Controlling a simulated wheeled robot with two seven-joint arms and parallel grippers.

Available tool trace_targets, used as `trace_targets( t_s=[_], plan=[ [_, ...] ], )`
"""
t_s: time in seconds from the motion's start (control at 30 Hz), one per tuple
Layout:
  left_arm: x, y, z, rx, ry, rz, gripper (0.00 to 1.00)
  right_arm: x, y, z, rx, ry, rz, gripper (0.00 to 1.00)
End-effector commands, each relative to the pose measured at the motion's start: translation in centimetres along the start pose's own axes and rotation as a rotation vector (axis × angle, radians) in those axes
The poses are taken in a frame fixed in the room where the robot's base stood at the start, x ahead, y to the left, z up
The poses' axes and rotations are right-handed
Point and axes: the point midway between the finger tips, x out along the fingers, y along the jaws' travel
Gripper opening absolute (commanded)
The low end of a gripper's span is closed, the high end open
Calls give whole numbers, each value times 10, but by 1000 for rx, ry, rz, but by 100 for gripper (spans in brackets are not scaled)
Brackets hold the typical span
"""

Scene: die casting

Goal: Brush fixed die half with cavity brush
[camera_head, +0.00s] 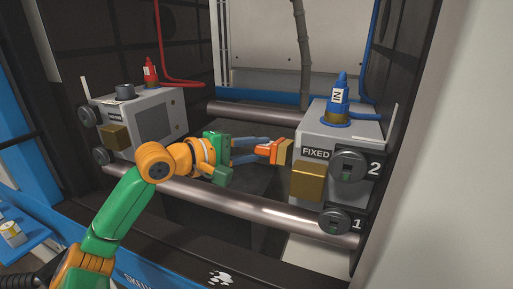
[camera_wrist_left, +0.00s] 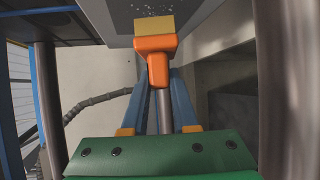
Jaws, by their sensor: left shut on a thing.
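The fixed die half (camera_head: 340,142) is a grey block labelled FIXED on the right, with a brass block on its front and round knobs numbered 1 and 2. It also shows in the left wrist view (camera_wrist_left: 215,14) as a grey face with pale specks. My left gripper (camera_head: 262,150) is shut on the orange handle of the cavity brush (camera_head: 272,151), between the two die halves. The brush (camera_wrist_left: 158,48) points its yellowish bristle block at the fixed half's inner face. The bristles are at or very near that face; I cannot tell whether they touch. My right gripper is not in view.
Another grey die half (camera_head: 150,115) with a red fitting stands on the left. Steel tie bars run behind and in front (camera_head: 240,204) of my left gripper. A blue fitting (camera_head: 340,95) tops the fixed half. A grey hose (camera_head: 302,50) hangs behind. A blue tray (camera_head: 28,238) sits lower left.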

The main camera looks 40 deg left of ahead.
Motion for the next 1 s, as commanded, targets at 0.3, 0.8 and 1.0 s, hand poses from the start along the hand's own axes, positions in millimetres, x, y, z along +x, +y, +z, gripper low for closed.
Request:
trace_targets(
  t_s=[0.3,0.8,1.0],
  plan=[
    [3,1,6,0,0,-2,0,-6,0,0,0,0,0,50],
    [8,1,14,0,0,-1,0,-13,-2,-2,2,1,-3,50],
    [10,1,18,-1,-2,1,0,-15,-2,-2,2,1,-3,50]
  ],
)
